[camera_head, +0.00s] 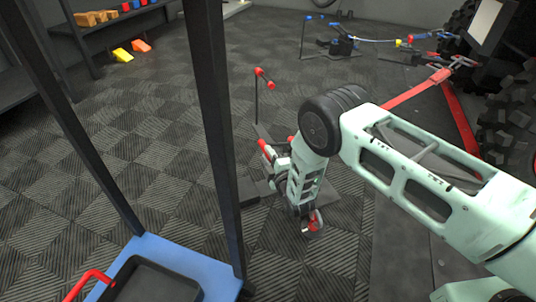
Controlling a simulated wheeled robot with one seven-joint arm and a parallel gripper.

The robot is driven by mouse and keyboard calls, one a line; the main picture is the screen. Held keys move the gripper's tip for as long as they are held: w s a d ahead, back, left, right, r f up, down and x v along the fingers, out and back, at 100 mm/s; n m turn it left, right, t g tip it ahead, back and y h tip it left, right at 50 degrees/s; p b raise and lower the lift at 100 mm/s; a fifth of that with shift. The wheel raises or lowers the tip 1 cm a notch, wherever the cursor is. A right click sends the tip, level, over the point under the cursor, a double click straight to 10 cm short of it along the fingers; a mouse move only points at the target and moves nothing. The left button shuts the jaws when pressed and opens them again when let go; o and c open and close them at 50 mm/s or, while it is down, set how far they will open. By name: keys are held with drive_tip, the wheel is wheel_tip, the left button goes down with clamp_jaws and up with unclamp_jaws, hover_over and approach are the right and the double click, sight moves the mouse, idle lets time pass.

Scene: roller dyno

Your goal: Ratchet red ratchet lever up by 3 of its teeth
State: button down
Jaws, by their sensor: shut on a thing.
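A red grip (265,149), which looks like the end of the red ratchet lever, shows at the left side of my wrist. My gripper (271,158) is shut on it, with pale green parts just below and right of the red. My forearm hides most of the lever's shaft, its pivot and its teeth, so its angle is hard to read. A dark base (249,190) lies on the floor just below the gripper.
A thin dark post with a red top (264,76) stands behind the gripper. A blue-topped stand (190,254) with dark uprights and a black tray is at front left. A red-armed frame (459,123) and large black tyres are at right. Patterned floor is open at left.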

drive_tip(key=shift+d+f, duration=0.2)
drive_tip(key=shift+d, duration=0.05)
drive_tip(key=c, duration=1.5)
unclamp_jaws()
drive_tip(key=shift+o, duration=1.2)
drive_tip(key=shift+a, duration=0.1)
drive_tip(key=p+v, duration=0.8)
drive_tip(key=v, duration=0.9)
drive_tip(key=shift+s, duration=0.2)
drive_tip(key=shift+w+r, duration=0.1)
drive_tip(key=shift+r, duration=0.1)
